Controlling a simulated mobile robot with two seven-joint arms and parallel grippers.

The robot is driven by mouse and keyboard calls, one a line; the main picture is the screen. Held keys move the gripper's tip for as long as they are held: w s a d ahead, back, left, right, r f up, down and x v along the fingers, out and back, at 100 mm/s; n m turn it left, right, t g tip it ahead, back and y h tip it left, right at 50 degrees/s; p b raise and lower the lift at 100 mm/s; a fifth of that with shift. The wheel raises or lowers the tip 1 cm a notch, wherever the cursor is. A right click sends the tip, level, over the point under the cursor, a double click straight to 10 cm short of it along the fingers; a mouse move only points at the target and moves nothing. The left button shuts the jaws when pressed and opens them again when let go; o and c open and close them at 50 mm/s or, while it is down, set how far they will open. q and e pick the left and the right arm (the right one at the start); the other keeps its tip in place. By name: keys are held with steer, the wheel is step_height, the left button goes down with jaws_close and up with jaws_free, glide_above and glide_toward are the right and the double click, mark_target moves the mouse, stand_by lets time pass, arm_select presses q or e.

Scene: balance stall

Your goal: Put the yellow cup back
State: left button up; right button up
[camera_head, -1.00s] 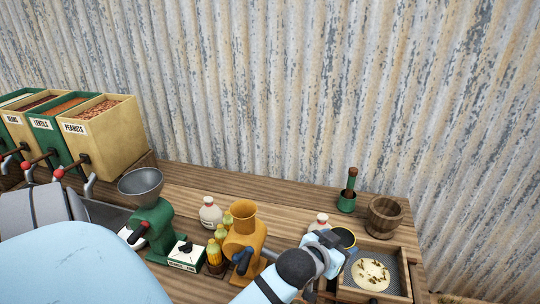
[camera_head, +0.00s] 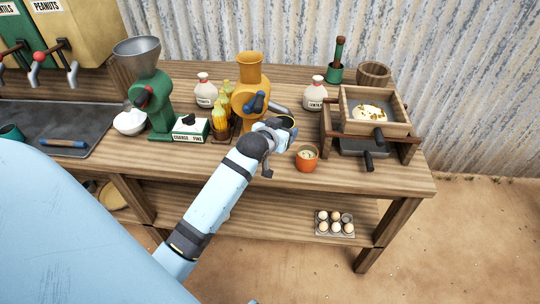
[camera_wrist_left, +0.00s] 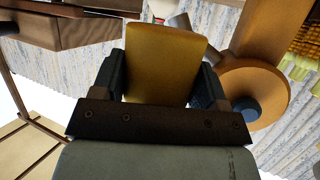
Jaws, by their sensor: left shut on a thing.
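The yellow cup (camera_wrist_left: 165,60) is between the two fingers of my left gripper in the left wrist view, and the gripper is shut on it. In the head view my left gripper (camera_head: 279,130) holds the cup (camera_head: 289,118) just in front of and to the right of the orange grinder (camera_head: 245,100). My right gripper is in neither view.
An orange pot (camera_head: 306,160) stands close to the right of the gripper. Beyond it is the wooden sieve box (camera_head: 407,129) on a stand. A white jar (camera_head: 314,94) stands behind. The front right tabletop (camera_head: 380,183) is clear.

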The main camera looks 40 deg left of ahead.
arm_select(q)
steer(key=shift+s+a+f, duration=0.1)
steer(key=shift+a+f, duration=0.05)
steer(key=shift+f, duration=0.1)
step_height(320, 180, down, 6)
steer(key=shift+f+b, duration=0.1)
steer(key=shift+b, duration=0.3)
steer(key=shift+f, duration=2)
steer(key=o, duration=0.7)
steer(key=shift+f, duration=0.1)
